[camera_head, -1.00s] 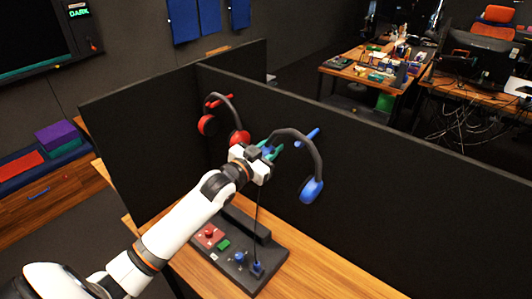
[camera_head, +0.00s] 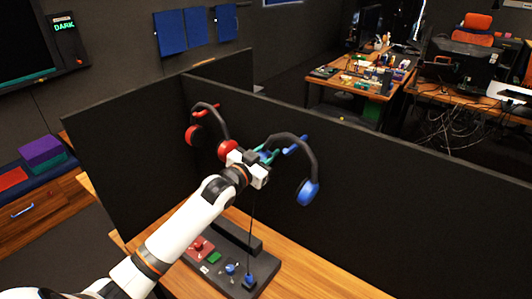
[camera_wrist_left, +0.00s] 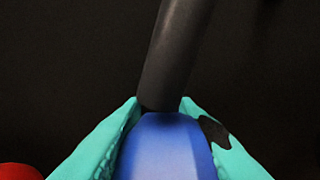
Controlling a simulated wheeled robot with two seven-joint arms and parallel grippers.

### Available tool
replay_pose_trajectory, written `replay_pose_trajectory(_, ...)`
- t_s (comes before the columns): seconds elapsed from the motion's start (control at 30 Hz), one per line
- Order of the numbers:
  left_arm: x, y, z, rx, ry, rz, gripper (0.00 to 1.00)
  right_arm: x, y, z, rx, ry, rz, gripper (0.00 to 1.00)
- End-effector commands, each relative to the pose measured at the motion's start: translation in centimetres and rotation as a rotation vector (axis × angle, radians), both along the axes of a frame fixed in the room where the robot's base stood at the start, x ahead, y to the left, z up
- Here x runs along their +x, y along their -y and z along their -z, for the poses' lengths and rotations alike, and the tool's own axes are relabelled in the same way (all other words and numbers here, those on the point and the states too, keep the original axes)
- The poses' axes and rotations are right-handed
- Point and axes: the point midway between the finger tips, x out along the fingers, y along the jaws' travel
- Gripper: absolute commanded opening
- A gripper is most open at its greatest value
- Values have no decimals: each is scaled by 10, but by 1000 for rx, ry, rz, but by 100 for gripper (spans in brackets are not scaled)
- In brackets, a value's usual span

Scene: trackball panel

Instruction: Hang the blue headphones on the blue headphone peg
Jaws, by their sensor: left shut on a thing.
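The blue headphones have a dark headband (camera_head: 303,142) and blue ear cups; the right cup (camera_head: 307,192) hangs free in the head view. My left gripper (camera_head: 266,155) is shut on the left ear cup, which fills the lower middle of the left wrist view (camera_wrist_left: 165,150) between two teal fingers. The blue headphone peg (camera_head: 295,145) sticks out from the black partition, just under the top of the headband arch. I cannot tell whether the band touches the peg. My right gripper is not in view.
Red headphones (camera_head: 209,108) hang on a red peg (camera_head: 199,112) to the left. The black partition (camera_head: 390,190) stands behind. A dark control panel (camera_head: 262,268) with red, green and blue controls sits on the wooden table (camera_head: 310,270) below; a thin cable rises from it.

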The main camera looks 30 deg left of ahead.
Motion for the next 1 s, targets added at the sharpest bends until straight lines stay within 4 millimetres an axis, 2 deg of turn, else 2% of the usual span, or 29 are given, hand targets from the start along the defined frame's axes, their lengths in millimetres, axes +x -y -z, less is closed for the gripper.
replay_pose_trajectory(0.4,0,0,-1,-1,1,0,1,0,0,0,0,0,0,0)
replay_pose_trajectory(0.43,0,0,-1,-1,1,0,30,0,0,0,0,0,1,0)
replay_pose_trajectory(0.57,0,0,-1,0,1,0,52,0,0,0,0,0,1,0)
replay_pose_trajectory(1.0,0,0,0,0,-1,0,53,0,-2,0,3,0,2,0)
